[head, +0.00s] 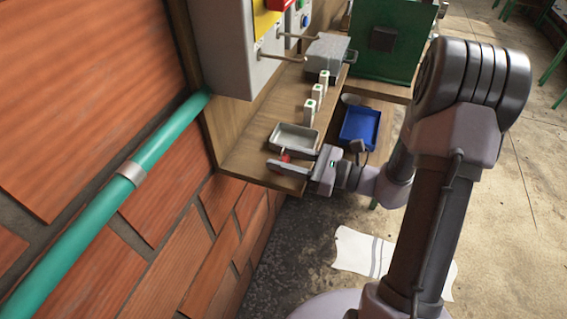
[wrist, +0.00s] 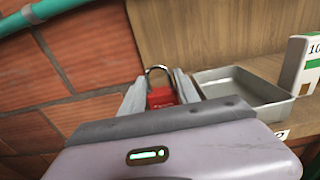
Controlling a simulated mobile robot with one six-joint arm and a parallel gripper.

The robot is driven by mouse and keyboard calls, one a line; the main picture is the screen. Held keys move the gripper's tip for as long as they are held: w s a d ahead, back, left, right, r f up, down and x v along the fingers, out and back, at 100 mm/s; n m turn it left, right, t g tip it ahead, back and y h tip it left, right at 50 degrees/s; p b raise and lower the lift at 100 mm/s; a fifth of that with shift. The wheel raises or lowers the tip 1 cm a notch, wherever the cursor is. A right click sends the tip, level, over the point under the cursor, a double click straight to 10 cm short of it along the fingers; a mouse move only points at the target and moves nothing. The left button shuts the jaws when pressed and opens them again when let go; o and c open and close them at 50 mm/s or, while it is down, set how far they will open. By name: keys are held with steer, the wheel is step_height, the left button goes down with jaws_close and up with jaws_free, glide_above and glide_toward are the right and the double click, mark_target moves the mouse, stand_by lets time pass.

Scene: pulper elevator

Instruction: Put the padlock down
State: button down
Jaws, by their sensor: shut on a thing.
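The red padlock (wrist: 161,97) with a grey shackle is between the fingers of my gripper (wrist: 160,92) in the wrist view. The shackle points up and away from my gripper. In the head view my gripper (head: 291,163) is at the near end of the wooden shelf, and only a small red part of the padlock (head: 285,158) shows. My gripper is shut on the padlock. I cannot tell whether the padlock touches the shelf.
A grey metal tray (head: 294,137) is on the wooden shelf (head: 245,150) just beyond my gripper; it also shows at right in the wrist view (wrist: 243,85). Several white blocks stand farther along. A blue tray (head: 360,128) is to the right. A green pipe (head: 75,225) runs along the brick wall.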

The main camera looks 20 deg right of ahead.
steer(key=shift+f, duration=0.15)
steer(key=shift+f, duration=0.2)
steer(key=c, duration=0.9)
jaws_free()
